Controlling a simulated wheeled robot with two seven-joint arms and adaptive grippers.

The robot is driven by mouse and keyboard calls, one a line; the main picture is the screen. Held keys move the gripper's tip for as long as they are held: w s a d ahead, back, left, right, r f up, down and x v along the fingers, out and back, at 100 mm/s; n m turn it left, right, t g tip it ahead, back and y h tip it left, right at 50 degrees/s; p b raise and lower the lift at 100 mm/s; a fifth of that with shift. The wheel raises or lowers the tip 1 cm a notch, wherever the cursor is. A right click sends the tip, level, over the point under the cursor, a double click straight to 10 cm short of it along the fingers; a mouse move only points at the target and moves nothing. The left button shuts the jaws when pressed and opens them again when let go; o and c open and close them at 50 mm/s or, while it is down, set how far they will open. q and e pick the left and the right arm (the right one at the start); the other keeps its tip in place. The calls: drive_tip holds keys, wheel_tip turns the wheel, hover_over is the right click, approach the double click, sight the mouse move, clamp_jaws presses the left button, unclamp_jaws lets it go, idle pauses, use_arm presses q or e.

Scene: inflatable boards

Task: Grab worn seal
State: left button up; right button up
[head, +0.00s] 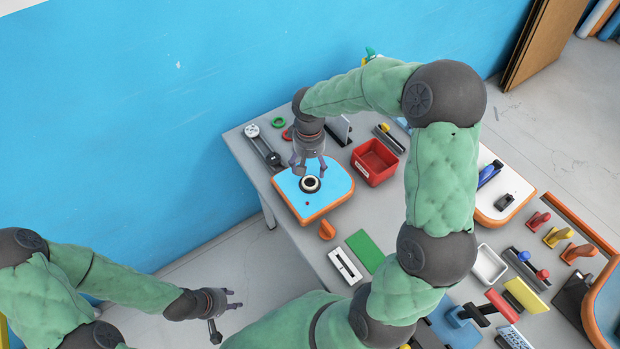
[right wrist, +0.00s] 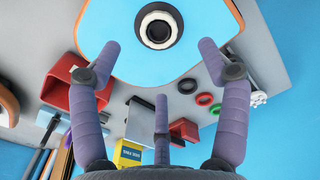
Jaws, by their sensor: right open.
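A blue board piece with an orange rim (head: 328,201) lies on the grey table. On it sits a round valve with a black outer ring and a white inner ring around a dark centre (head: 310,184); it also shows in the right wrist view (right wrist: 159,27). I cannot tell which of its rings is the worn seal. My right gripper (head: 308,170) points down just over the valve, open and empty; in the right wrist view its fingers (right wrist: 161,52) stand apart on either side, short of the valve. My left gripper (head: 234,299) hangs away from the table, fingers apart, empty.
A red bin (head: 375,161) stands right of the board. Loose green (head: 279,122) and red (head: 287,134) rings lie behind it, with dark rings (right wrist: 187,86) nearby. An orange piece (head: 327,230) and a green pad (head: 365,250) lie in front. The blue wall is behind.

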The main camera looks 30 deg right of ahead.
sight(309, 183)
wheel_tip(309, 183, down, 8)
drive_tip(key=shift+w+f+b, duration=0.1)
drive_tip(key=shift+b, duration=0.6)
drive_tip(key=c, duration=0.9)
